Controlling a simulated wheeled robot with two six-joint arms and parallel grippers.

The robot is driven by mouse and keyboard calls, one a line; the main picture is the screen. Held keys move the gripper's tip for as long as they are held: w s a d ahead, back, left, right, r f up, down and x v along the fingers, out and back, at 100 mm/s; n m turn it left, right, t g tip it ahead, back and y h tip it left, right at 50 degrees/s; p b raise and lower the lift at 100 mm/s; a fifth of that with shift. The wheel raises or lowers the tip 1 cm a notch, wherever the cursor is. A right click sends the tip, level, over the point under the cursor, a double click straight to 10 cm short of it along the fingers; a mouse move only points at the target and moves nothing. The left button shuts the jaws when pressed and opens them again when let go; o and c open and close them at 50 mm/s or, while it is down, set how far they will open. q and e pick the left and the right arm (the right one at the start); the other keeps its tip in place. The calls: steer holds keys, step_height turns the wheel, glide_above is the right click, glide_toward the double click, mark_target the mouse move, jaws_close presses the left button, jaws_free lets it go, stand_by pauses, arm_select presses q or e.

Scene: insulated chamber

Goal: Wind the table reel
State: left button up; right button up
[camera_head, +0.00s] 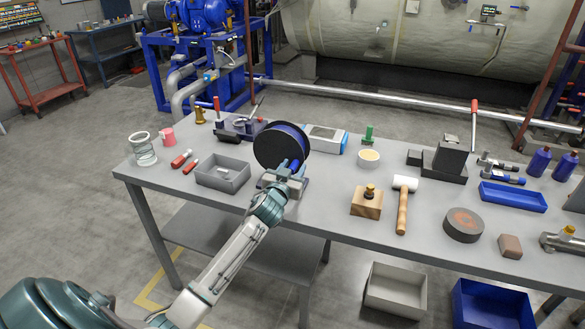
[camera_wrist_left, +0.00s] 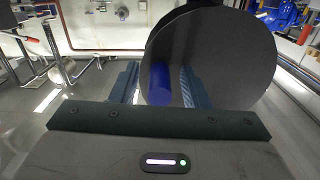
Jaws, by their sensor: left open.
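The table reel (camera_head: 277,146) stands on the grey table, with a dark round flange and blue showing along its right edge. Its big grey flange (camera_wrist_left: 225,50) fills the upper right of the left wrist view. A blue cylindrical part (camera_wrist_left: 160,82) shows in front of the flange; I cannot tell whether it is the crank grip. My left gripper (camera_head: 287,171) is at the lower near side of the reel. In the left wrist view its open fingers (camera_wrist_left: 160,86) stand on either side of the blue part. The reel's base is partly hidden by the gripper. My right gripper is out of view.
A grey tray (camera_head: 236,182) sits close left of my left arm. A wooden block (camera_head: 367,203), a white mallet (camera_head: 404,197) and a white bowl (camera_head: 369,159) stand to the right. A grey-blue box (camera_head: 327,138) is behind the reel. Table room is clear between reel and block.

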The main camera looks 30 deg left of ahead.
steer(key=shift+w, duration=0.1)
arm_select(q)
jaws_close()
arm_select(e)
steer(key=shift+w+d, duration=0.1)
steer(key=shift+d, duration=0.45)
